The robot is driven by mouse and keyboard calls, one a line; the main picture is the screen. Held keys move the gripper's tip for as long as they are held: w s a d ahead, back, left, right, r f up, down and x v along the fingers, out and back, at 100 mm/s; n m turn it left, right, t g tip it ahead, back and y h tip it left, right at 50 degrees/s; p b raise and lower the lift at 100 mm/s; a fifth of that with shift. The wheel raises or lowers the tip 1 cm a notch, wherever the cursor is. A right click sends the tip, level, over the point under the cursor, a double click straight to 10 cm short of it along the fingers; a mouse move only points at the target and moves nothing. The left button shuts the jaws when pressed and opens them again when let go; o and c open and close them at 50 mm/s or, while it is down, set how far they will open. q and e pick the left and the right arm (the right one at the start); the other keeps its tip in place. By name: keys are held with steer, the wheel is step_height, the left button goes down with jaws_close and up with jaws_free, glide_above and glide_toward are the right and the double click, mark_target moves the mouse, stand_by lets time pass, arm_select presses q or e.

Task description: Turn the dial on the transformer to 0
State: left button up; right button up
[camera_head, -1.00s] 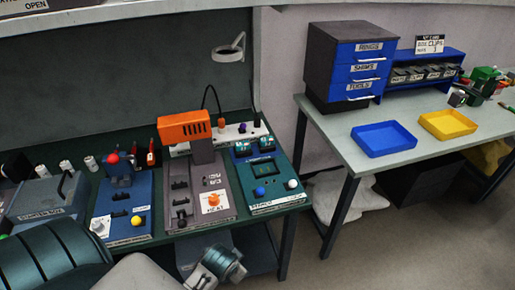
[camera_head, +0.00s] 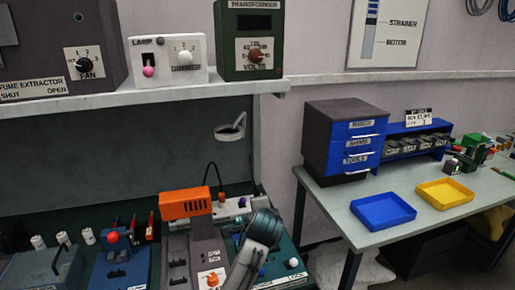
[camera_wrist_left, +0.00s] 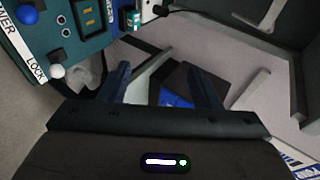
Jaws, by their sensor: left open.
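The transformer (camera_head: 232,62) is a dark green box on the upper shelf in the head view. Its brown dial (camera_head: 256,54) sits on a pale scale plate marked VOLTS; the setting is too small to read. My left gripper (camera_wrist_left: 163,85) shows in the left wrist view with its two dark fingers apart and nothing between them. An arm link of mine rises at the bottom centre of the head view, well below the transformer; no fingers show there. The transformer is not in the left wrist view. My right gripper is not in view.
On the shelf (camera_head: 170,93), left of the transformer, stand a white box (camera_head: 148,55) with a pink-tipped lever and a dimmer knob, and a grey fume extractor box (camera_head: 60,45). A lamp ring (camera_head: 230,131) juts out below the shelf.

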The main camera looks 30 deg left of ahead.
arm_select(q)
steer(key=w+a+r+m+t+y, duration=0.1)
steer(key=w+r+m+y, duration=0.1)
steer(key=w+r, duration=0.5)
steer(key=w+a+r+m+t+y, duration=0.1)
steer(key=w+a+r, duration=0.1)
steer(key=r, duration=0.8)
steer(key=m+y, duration=0.3)
steer(key=y, duration=0.1)
glide_toward(257, 57)
steer(key=p+x, duration=0.5)
steer(key=x, duration=0.3)
steer(key=shift+a+r+p, duration=0.1)
steer(key=shift+r+p, duration=0.1)
steer(key=shift+p, duration=0.2)
steer(key=shift+w+a+f, duration=0.1)
steer(key=shift+w+a, duration=0.15)
steer(key=shift+a, duration=0.05)
steer(key=shift+f, duration=0.1)
steer(key=c, duration=1)
